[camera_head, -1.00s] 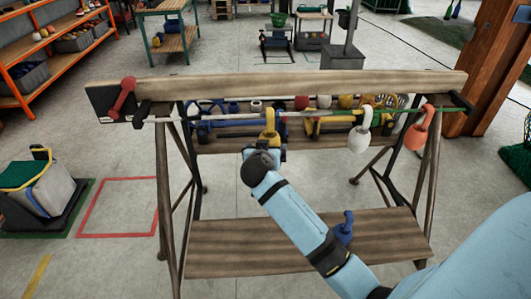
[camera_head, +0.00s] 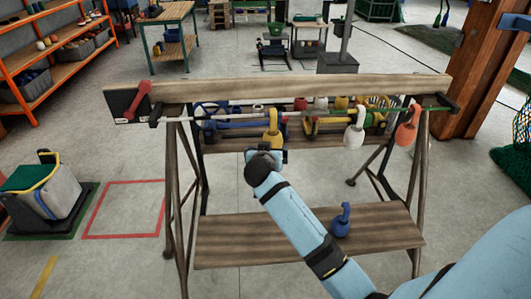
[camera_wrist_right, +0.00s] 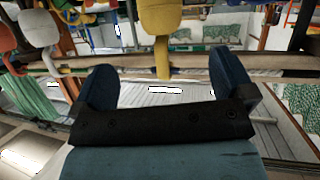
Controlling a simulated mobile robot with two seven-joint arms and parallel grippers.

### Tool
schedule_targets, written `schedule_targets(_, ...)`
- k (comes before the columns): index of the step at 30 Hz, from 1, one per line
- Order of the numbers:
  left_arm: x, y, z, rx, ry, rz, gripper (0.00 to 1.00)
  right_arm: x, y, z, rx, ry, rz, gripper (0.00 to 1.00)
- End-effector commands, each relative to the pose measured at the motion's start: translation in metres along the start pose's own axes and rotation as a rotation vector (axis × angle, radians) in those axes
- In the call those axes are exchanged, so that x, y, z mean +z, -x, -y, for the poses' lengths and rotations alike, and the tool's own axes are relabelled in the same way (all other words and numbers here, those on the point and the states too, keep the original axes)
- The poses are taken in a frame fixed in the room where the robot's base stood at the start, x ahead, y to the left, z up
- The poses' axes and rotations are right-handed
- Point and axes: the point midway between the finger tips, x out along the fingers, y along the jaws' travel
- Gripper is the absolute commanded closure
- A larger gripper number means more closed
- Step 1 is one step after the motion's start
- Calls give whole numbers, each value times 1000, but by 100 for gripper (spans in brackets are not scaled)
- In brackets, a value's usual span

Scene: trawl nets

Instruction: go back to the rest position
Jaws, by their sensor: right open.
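My right gripper (camera_head: 274,153) is in front of the wooden rack, just below a yellow hooked float (camera_head: 272,125). In the right wrist view my right gripper (camera_wrist_right: 163,80) shows its two dark blue fingers spread apart with nothing held between them. The yellow float (camera_wrist_right: 160,35) appears beyond the fingers there; I cannot tell the exact gap. The float hangs from a thin bar (camera_head: 235,114) along the rack. A white float (camera_head: 354,135) and an orange-red float (camera_head: 407,132) hang farther right on it. My left gripper is not in view.
The wooden rack (camera_head: 230,89) has a low shelf (camera_head: 240,238) bearing a blue hooked piece (camera_head: 341,220). A red-outlined floor square (camera_head: 125,208) and a grey bin (camera_head: 50,190) lie left. An orange shelf unit (camera_head: 70,78) stands at far left. The floor between is open.

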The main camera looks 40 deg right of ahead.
Motion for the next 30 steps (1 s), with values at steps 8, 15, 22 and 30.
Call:
schedule_targets(8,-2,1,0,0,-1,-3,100,0,0,0,-4,4,1,0)
schedule_targets(15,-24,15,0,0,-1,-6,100,66,37,6,-203,175,73,0)
schedule_targets(22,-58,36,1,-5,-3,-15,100,174,142,-1,-584,373,149,0)
schedule_targets(30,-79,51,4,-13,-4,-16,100,234,259,-30,-859,406,156,0)
